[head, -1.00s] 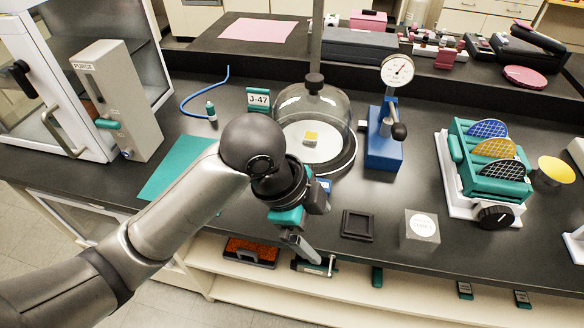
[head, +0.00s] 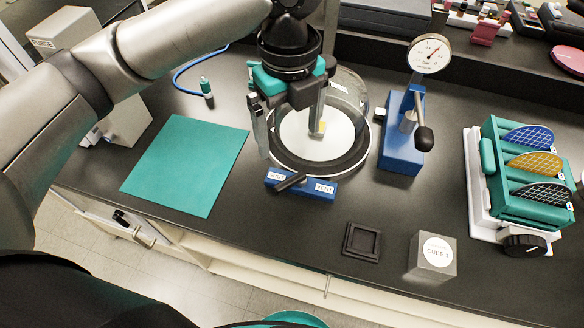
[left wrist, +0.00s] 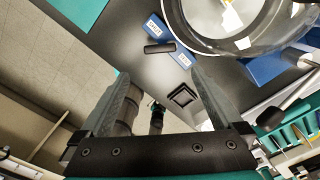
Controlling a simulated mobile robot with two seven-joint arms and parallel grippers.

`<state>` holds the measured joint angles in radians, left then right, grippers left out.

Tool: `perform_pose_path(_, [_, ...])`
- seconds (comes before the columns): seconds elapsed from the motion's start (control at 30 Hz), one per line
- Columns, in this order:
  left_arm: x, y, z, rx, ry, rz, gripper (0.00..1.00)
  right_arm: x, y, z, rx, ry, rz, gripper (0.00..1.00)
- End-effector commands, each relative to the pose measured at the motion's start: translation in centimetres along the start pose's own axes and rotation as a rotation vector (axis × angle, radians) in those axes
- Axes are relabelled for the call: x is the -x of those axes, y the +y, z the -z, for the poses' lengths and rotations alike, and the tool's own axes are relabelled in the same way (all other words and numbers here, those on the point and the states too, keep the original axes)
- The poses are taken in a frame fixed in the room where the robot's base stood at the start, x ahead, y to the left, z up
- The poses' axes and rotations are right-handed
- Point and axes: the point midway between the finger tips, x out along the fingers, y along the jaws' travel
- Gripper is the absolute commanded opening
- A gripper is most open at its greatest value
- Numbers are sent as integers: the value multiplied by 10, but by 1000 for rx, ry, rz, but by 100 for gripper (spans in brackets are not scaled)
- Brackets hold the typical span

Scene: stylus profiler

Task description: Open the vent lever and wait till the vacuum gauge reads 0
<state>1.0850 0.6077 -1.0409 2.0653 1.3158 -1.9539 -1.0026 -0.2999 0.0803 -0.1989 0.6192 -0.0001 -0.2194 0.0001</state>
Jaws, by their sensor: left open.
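The vent lever (head: 290,182) is a short black bar on a blue block (head: 313,192) with two white labels, in front of the bell jar. The left label seems to read SHUT and the right one VENT; the bar's outer end slants toward the front left, on the SHUT side. It also shows in the left wrist view (left wrist: 160,48). My left gripper (head: 290,145) is open and empty above and behind the block, in front of the glass bell jar (head: 350,92). The round dial gauge (head: 430,54) has its needle pointing to upper right; its figures are too small to read. My right gripper is out of view.
The gauge stands on a blue base (head: 402,158) right of the jar. A teal mat (head: 187,165) lies left. A black square tray (head: 361,242) and a grey cube (head: 432,257) lie front right. A teal rack (head: 525,205) stands far right. Bench around the block's front is clear.

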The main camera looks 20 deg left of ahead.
Motion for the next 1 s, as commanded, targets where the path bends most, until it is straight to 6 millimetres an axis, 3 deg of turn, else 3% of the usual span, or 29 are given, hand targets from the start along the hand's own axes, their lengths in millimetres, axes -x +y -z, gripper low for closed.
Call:
perform_pose_path(0.13, [-36, 1, 0, 2, 2, -4, 100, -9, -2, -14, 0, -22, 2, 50])
perform_pose_path(0.5, [-109, 1, 0, 2, 1, -3, 100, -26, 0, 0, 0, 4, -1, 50])
perform_pose_path(0.7, [-127, 0, 0, 1, 0, 0, 100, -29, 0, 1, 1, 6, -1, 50])
perform_pose_path(1.0, [-130, 0, 0, 1, 0, 1, 100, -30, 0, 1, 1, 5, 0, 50])
